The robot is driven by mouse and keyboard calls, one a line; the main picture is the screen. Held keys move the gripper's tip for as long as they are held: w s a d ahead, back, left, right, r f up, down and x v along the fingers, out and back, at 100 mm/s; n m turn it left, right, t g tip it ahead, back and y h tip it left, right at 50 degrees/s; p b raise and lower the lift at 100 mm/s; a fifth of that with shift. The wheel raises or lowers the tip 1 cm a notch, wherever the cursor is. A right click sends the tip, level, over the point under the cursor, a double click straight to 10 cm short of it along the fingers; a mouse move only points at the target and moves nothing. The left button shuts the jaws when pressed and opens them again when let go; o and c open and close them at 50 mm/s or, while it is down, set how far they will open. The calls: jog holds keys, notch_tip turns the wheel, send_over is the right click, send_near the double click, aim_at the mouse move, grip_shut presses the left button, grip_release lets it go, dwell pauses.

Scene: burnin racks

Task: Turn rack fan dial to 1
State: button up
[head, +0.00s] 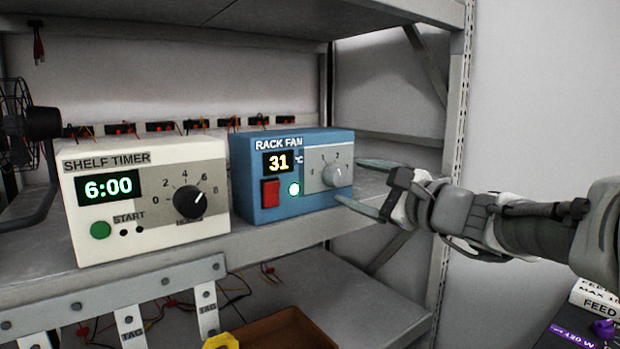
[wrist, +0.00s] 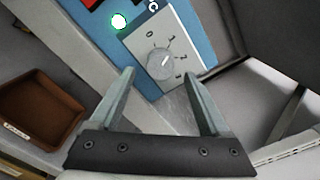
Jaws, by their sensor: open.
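The blue rack fan box (head: 245,180) stands on the shelf, with a display reading 31 °C, a red switch (head: 271,193) and a lit green lamp (head: 294,189). Its grey-white dial (head: 332,175) sits on a light panel at the right of its front. The dial also shows in the wrist view (wrist: 161,64), its pointer mark aimed up and right; I cannot tell the exact number. My gripper (head: 352,182) is open at the right of the box, fingers toward the dial. In the wrist view my gripper (wrist: 163,80) has its fingers on either side of the dial's line, apart from it.
A white shelf timer (head: 140,235) reading 6:00 stands left of the fan box on the same shelf. A rack post (head: 455,150) rises behind my gripper. A brown bin (head: 275,330) is below; it shows in the wrist view too (wrist: 40,95). A black fan (head: 40,123) is at far left.

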jog(key=p+v, duration=0.2)
jog(key=v, duration=1.2)
jog(key=shift+s+d, duration=0.15)
jog(key=shift+s, duration=0.05)
jog(key=s+a+f+n+g+h, duration=0.2)
jog(key=s+a+f+n+g, duration=0.5)
jog(key=a+f+n, duration=0.3)
jog(key=s+d+f+n+g+h, duration=0.3)
jog(key=s+d+f+n+h, duration=0.2)
jog(key=s+f+n+h, duration=0.3)
notch_tip(320, 180, up, 19)
jog(key=w+n+p, duration=0.1)
jog(key=p, duration=1.9)
jog(key=shift+d+t, duration=0.3)
